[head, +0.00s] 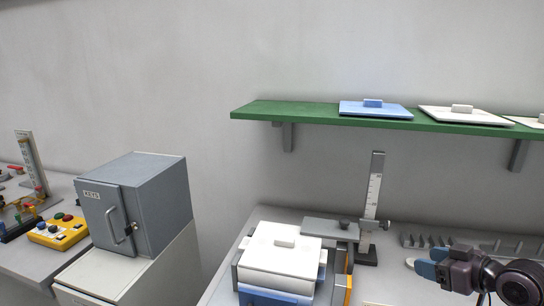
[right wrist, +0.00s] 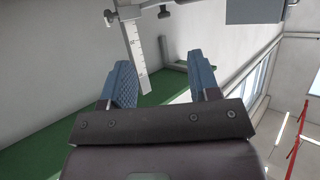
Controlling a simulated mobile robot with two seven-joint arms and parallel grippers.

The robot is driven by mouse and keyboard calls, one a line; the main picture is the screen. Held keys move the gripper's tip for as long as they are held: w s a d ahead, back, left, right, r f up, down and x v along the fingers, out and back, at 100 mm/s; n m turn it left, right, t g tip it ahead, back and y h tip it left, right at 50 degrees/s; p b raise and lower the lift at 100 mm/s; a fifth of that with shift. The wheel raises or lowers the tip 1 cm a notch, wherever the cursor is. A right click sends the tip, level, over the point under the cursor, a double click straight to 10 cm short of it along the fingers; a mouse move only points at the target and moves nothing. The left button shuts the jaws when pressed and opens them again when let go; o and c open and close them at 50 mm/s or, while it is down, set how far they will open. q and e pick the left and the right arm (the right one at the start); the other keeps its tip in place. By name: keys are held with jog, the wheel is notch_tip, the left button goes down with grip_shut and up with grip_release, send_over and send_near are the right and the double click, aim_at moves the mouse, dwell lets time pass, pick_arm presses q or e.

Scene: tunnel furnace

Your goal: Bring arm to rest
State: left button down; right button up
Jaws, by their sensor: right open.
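My right gripper (head: 424,262) is at the lower right of the head view, above the bench top. Its blue fingertips point left, toward the height gauge and the lidded box, and stand apart from both. In the right wrist view the two blue padded fingers of the right gripper (right wrist: 162,76) are spread wide, with nothing between them. My left gripper and left arm are not in view.
A height gauge (head: 374,190) stands behind a white-lidded box (head: 279,250). A toothed grey rack (head: 470,245) lies near my right gripper. A green shelf (head: 270,111) holding flat lids is above. A grey cabinet (head: 150,200) and yellow button box (head: 58,233) are left.

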jog(key=s+a+f+g+h, duration=0.1)
jog(key=s+a+f, duration=0.1)
jog(key=s+f, duration=0.2)
jog(key=s+a+f+g+h, duration=0.1)
jog(key=s+a+f, duration=0.1)
jog(key=s+f, duration=0.3)
jog(key=s+a+f+g, duration=0.1)
jog(key=s+a+f, duration=0.2)
jog(key=s+f, duration=0.2)
jog(key=shift+s+a+m+h, duration=0.1)
jog(key=shift+m+h, duration=0.3)
jog(key=s+f+m+g+h, duration=0.3)
jog(key=s+m+g+h, duration=0.2)
jog(key=s, duration=1.2)
jog(key=w+f+t, duration=0.7)
jog(key=f+t, duration=0.1)
jog(key=f, duration=0.2)
jog(key=shift+f+n+y, duration=0.2)
jog(key=shift+n+y, duration=0.1)
jog(key=shift+n, duration=0.1)
